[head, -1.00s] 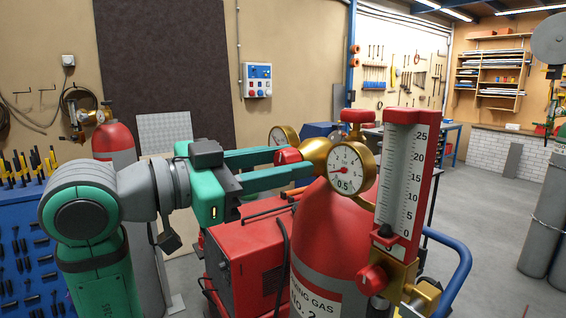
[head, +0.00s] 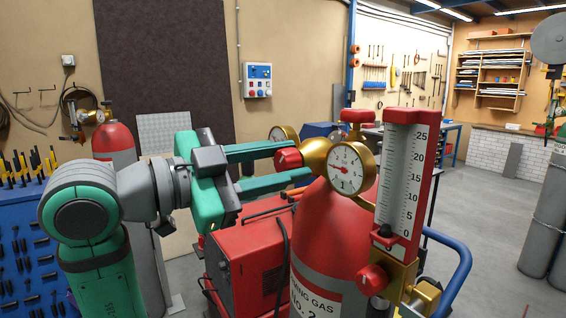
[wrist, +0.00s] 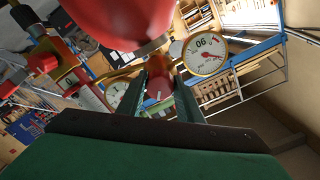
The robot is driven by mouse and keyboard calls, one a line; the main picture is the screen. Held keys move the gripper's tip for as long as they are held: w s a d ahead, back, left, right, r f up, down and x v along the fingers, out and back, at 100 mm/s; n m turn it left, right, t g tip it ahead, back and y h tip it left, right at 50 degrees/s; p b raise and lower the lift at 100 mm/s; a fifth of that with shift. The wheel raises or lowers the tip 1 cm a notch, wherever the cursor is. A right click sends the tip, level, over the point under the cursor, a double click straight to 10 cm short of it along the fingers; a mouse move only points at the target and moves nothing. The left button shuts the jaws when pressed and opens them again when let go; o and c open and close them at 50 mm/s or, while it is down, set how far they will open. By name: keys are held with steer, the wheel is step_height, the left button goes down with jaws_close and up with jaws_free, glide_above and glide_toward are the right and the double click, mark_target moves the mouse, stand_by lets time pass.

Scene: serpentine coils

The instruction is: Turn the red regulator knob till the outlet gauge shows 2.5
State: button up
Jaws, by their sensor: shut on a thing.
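The red regulator knob (head: 288,158) sits at the left end of the brass regulator body (head: 317,153), on top of the red cylinder (head: 325,225). My gripper (head: 296,163) reaches in from the left and is shut on the knob, one green finger above and one below. In the wrist view the knob (wrist: 158,90) shows between the two fingers. The front gauge (head: 350,168), taken as the outlet gauge, has its needle pointing left and the figure 1 low on its face. A second gauge (head: 283,133) stands behind, seen partly; its upside-down figure in the wrist view (wrist: 205,54) looks like 90.
A flowmeter tube (head: 403,175) with its own red knob (head: 371,279) stands right of the front gauge. A red welding machine (head: 248,262) lies below my gripper. A blue bent handle (head: 460,265) is at right. Open floor (head: 490,215) lies further right.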

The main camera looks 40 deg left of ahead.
steer(key=shift+m, duration=1.1)
steer(key=m, duration=0.3)
steer(key=shift+w, duration=0.1)
steer(key=shift+a, duration=0.1)
steer(key=shift+m, duration=1.1)
steer(key=o, duration=1.4)
steer(key=shift+c, duration=0.2)
